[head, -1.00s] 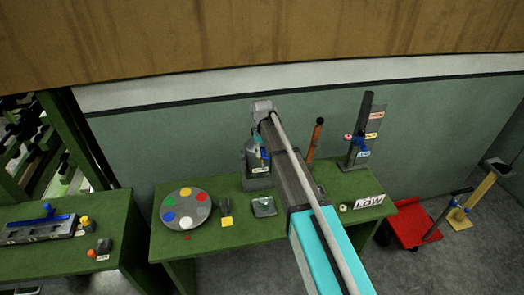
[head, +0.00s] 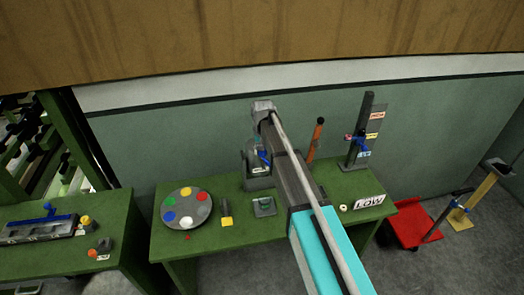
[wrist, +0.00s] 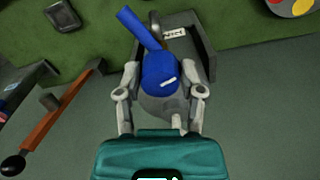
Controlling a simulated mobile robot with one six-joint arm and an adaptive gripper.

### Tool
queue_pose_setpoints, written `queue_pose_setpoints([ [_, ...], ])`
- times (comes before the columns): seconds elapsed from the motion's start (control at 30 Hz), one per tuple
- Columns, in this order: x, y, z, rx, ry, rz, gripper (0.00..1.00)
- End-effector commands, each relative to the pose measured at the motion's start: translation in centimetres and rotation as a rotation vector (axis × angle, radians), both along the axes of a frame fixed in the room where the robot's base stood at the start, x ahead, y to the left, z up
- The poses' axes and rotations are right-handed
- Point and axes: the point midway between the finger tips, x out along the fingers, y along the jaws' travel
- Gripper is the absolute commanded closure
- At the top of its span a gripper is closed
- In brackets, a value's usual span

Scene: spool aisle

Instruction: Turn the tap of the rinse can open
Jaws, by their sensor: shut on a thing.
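The rinse can (head: 257,180) is a grey container standing on the back of the green table in the head view. Its blue tap (head: 264,157) shows at its front. In the wrist view the blue tap (wrist: 160,75) lies between the two fingers of my gripper (wrist: 162,92), which is shut on it. The tap's handle slants toward the upper left, beside a small white label (wrist: 174,33) on the grey can. In the head view my arm covers much of the gripper and part of the can.
A round palette (head: 186,207) with coloured spots lies to the left on the table. An orange-brown stick (head: 315,140) and an upright labelled stand (head: 361,130) are to the right. A LOW sign (head: 369,201) stands near the right edge. The wall is close behind.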

Motion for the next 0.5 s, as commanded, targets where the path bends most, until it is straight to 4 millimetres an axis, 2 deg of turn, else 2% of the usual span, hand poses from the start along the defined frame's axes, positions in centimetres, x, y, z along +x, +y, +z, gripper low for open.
queue_pose_setpoints([
  [0.2,-0.03,0.01,-0.01,0.0,0.001,-0.081,0.98],
  [0.5,-0.03,0.01,-0.01,0.0,0.001,-0.105,0.98],
])
